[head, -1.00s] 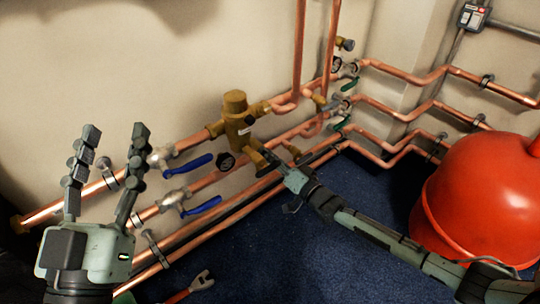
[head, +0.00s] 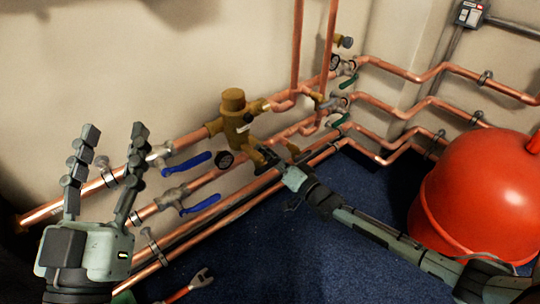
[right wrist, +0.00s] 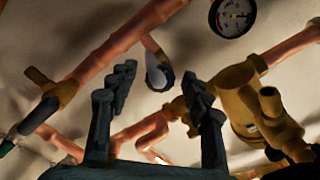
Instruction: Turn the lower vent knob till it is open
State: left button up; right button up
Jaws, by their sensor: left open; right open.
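My right gripper (head: 270,158) is at the copper pipework just below and to the right of the brass valve body (head: 235,118). In the right wrist view its two dark fingers (right wrist: 160,80) stand apart, with nothing held between them. A small round, pale knob-like part with a dark rim (right wrist: 158,72) shows between the fingertips, beyond them. I cannot tell for sure that it is the lower vent knob, or how far it is turned. In the head view the hand hides that area. My left gripper (head: 112,142) is open and empty at the left, in front of the pipes.
A dial gauge (head: 226,159) sits below the brass body and also shows in the right wrist view (right wrist: 232,17). Blue lever handles (head: 193,165) stick out at the left. A red tank (head: 475,195) stands at the right. A wrench (head: 192,284) lies on the blue floor.

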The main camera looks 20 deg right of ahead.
jog(key=v, duration=1.2)
